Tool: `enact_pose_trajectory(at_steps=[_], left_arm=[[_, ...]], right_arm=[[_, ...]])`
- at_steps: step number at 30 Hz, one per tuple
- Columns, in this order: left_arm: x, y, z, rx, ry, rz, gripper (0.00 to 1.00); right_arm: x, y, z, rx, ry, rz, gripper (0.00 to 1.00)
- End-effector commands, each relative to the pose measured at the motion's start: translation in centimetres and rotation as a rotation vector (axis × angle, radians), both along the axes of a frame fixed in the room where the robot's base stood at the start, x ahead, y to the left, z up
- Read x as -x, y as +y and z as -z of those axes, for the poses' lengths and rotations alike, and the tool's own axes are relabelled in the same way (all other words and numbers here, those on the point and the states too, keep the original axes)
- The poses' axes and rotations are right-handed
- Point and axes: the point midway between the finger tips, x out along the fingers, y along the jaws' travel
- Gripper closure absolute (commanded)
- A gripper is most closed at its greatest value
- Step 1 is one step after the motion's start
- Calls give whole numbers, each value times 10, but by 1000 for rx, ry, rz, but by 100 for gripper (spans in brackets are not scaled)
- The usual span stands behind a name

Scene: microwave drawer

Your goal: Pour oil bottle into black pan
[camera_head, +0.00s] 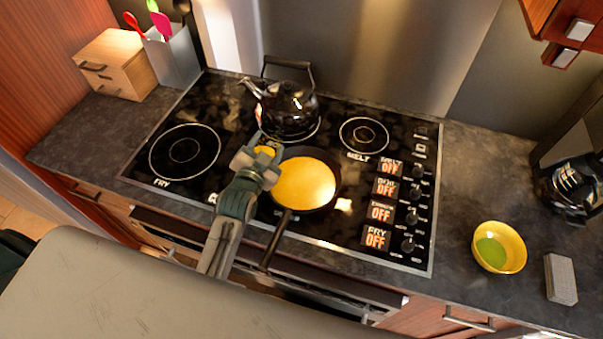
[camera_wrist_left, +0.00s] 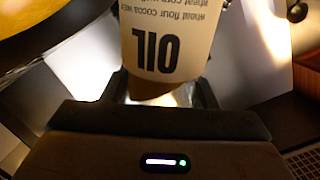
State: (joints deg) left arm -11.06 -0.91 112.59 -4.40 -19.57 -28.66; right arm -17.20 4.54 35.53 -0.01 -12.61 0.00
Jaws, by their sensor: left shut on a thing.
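The black pan (camera_head: 284,216) sits on the stovetop with its handle towards the front edge, and a golden-yellow layer (camera_head: 305,184) covers its inside bottom. My left gripper (camera_head: 263,150) is at the pan's upper left edge, shut on the oil bottle. In the head view, the gripper hides most of the bottle, and only a small yellow part shows. In the left wrist view, the oil bottle (camera_wrist_left: 167,42) is between the fingers, its "OIL" label upside down in the picture. A yellow area inside a dark rim shows at that view's upper left. I cannot tell whether oil is flowing.
A dark kettle (camera_head: 287,105) stands on the burner behind the pan. Control knobs (camera_head: 410,215) line the stove's right side. A yellow bowl (camera_head: 513,240) and a grey block (camera_head: 561,279) are on the right counter. A utensil holder (camera_head: 173,58) and wooden box (camera_head: 116,64) stand back left.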

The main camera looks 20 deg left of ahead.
Motion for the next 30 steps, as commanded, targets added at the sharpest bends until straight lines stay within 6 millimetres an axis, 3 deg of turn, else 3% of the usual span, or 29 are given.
enact_pose_trajectory(at_steps=[8, 16, 30], left_arm=[[0, 0, -29, 438, -114, 0, 78], [0, 0, -32, 446, -116, 0, 78], [0, 0, -69, 442, -117, 0, 78]], right_arm=[[0, 0, 0, 0, 0, 0, 58], [0, -1, 0, 1, 0, 0, 58], [0, -1, 0, 1, 0, 0, 58]])
